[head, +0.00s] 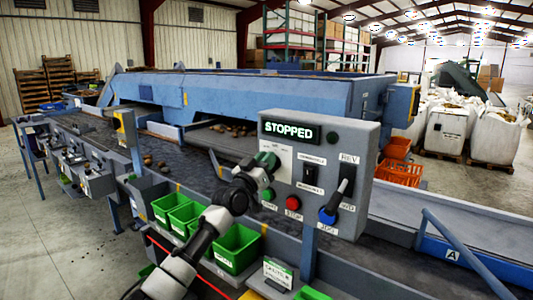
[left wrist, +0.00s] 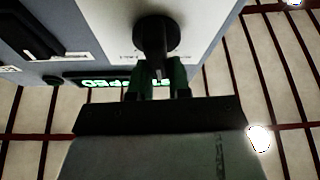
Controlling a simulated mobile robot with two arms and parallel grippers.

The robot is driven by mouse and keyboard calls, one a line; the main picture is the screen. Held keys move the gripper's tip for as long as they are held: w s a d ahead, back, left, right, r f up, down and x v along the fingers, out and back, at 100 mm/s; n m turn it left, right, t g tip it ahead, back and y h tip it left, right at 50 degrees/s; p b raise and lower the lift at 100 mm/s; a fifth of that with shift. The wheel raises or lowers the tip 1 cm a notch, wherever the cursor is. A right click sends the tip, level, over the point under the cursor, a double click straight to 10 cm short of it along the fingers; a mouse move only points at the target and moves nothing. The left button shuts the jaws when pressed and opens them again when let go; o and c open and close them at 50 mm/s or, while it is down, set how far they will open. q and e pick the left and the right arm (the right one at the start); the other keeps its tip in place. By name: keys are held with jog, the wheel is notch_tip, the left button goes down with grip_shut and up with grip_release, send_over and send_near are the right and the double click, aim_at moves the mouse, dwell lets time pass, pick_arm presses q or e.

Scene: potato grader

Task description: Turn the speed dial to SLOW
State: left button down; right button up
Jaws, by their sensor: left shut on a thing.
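The grey control panel (head: 345,135) carries a lit sign (head: 290,131) reading STOPPED. My left gripper (head: 266,166) is at the panel's left side, in front of a white label plate (head: 273,150). In the left wrist view, the dark round dial (left wrist: 157,35) stands out from the panel on a white plate. The green-tipped fingers of my left gripper (left wrist: 159,82) are shut on the dial's projecting grip. In the head view the gripper hides the dial. The dial's setting and scale cannot be read. My right gripper is not in view.
Below the dial are a green button (head: 268,194) and a red button (head: 293,202). Green bins (head: 238,247) line the conveyor below my left arm.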

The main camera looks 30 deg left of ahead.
pick_arm(q)
jog(key=shift+a+f+n+g+y+p, duration=0.2)
jog(key=shift+n+y+p, duration=0.55)
jog(key=shift+n+p, duration=0.75)
jog(key=shift+a+r+n+g+y+p, duration=0.1)
jog(key=shift+n+g+y+p, duration=0.15)
jog(key=shift+n+y+p, duration=0.85)
jog(key=shift+a+f+n+g+y+p, duration=0.15)
jog(key=shift+n+g+y+p, duration=0.15)
jog(key=shift+n+p, duration=1.5)
jog(key=c, duration=1.1)
grip_release()
jog(key=shift+o, duration=0.2)
jog(key=b+v, duration=0.3)
jog(key=v, duration=0.7)
jog(key=shift+s+f, duration=0.2)
jog(key=shift+s, duration=0.15)
